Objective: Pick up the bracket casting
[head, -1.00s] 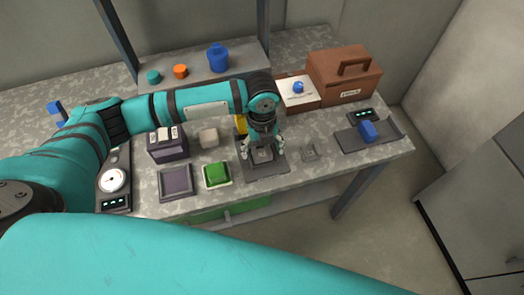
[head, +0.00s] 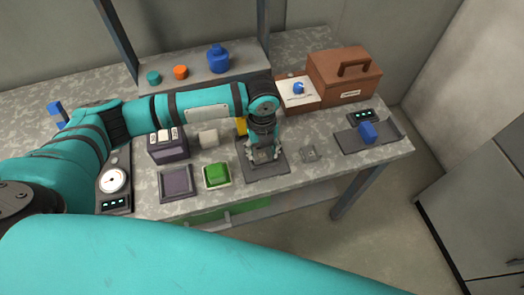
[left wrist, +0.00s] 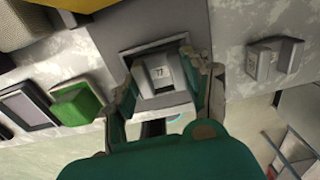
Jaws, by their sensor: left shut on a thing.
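The grey bracket casting (left wrist: 160,72), a small block with a marked face, sits over the dark square plate (head: 247,175) in the middle of the bench. My left gripper (head: 263,155) points down over the plate and is shut on the casting. In the left wrist view the fingers (left wrist: 168,85) stand on both sides of the casting. I cannot tell whether it is clear of the plate. My right gripper is not in view.
A small grey two-lugged part (head: 310,152) lies right of the plate. A green block (head: 216,174) is to the left, with a dark tray (head: 176,183) beyond it. A brown toolbox (head: 345,78) and a blue block (head: 368,131) stand at the right.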

